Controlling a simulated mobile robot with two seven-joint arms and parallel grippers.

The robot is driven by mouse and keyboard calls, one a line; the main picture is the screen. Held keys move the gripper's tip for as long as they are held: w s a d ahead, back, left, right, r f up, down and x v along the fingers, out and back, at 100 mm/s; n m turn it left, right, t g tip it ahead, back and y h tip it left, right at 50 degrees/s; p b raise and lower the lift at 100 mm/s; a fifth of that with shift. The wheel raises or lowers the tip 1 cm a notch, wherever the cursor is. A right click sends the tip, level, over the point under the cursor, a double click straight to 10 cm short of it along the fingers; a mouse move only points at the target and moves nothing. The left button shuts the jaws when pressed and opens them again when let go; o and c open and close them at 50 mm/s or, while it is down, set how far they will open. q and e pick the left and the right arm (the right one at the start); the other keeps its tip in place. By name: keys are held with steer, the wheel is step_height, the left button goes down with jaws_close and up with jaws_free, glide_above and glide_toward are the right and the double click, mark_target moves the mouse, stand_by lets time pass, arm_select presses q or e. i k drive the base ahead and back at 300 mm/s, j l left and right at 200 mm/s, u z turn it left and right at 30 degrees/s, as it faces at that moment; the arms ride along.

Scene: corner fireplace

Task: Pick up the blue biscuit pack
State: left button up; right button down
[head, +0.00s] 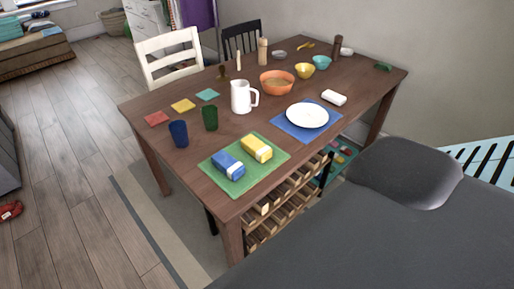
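The blue biscuit pack (228,166) lies on a green placemat (238,187) near the front left corner of the wooden table (190,170). It is blue with a pale end at its lower right. A yellow pack (257,148) lies close by on the same mat, to its upper right. Neither of my grippers shows in the head view. Nothing covers the blue pack.
Dark blue (178,134) and green (210,118) cups and a white jug (241,97) stand behind the packs. A white plate (307,115) lies on a blue mat to the right. A grey rounded surface (390,220) fills the lower right.

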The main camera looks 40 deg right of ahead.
mark_target(233, 169)
steer(key=i+j+z, duration=0.1)
steer(key=z, duration=0.3)
steer(key=j+z, duration=0.2)
steer(key=z, duration=0.2)
steer(key=i+j+z, duration=0.1)
steer(key=z, duration=0.3)
steer(key=j+z, duration=0.85)
steer(key=i, duration=0.05)
